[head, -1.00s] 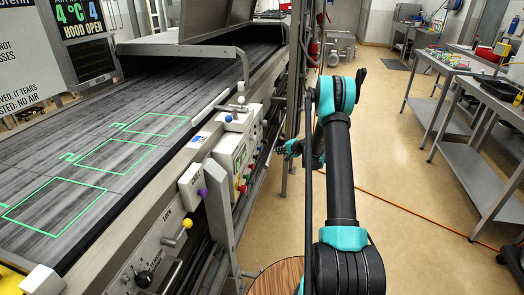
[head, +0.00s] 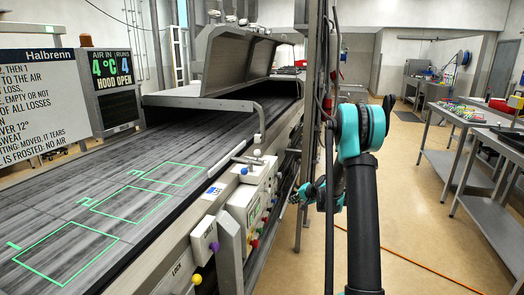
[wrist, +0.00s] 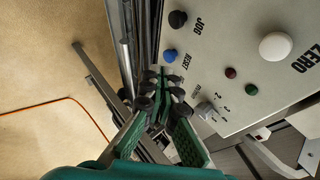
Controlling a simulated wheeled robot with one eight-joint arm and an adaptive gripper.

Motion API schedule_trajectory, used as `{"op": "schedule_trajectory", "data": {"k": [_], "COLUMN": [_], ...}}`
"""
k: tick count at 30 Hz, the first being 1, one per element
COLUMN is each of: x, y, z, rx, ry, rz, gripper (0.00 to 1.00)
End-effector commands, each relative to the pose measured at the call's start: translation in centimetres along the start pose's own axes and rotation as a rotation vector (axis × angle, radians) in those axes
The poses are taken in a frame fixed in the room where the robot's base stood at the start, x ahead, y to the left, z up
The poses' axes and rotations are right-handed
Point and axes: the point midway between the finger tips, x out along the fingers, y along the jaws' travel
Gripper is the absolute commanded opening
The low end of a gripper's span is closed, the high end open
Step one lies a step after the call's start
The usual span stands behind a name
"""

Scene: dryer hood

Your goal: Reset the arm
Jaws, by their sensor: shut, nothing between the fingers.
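My arm, black with teal joints, stands bent at the right of centre in the head view. My gripper (head: 304,193) is just right of the conveyor's control panel (head: 252,203), apart from it as far as I can tell. In the wrist view, the green fingers of my gripper (wrist: 160,85) come together at their black tips, with nothing held. The panel (wrist: 232,30) lies close by at the right, with a dark JOG knob (wrist: 177,19), a blue button (wrist: 170,55) by a RESET label and a large white ZERO knob (wrist: 275,46).
The conveyor (head: 60,190) has green outlined squares and an open hood (head: 235,65). A post (head: 308,100) with hoses stands behind my arm. Steel tables (head: 455,172) are at the right. An orange cable (head: 415,263) crosses the open floor.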

Motion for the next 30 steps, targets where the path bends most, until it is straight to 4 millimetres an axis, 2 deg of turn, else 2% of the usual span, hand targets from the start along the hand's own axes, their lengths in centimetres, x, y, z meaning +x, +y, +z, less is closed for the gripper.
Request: {"op": "schedule_trajectory", "data": {"k": [1, 6, 14, 23, 30], "x": [-1.6, -6.6, -14.1, -22.1, -27.8], "y": [-0.5, -1.2, -0.5, 2.7, 7.0], "z": [1.1, 4.7, 10.8, 18.4, 24.5], "rx": [-0.027, -0.121, -0.264, -0.424, -0.547], "ry": [-0.006, -0.023, -0.052, -0.088, -0.118], "rz": [0.020, 0.096, 0.213, 0.348, 0.457], "gripper": [0.00, 0.00, 0.00, 0.00, 0.00]}}
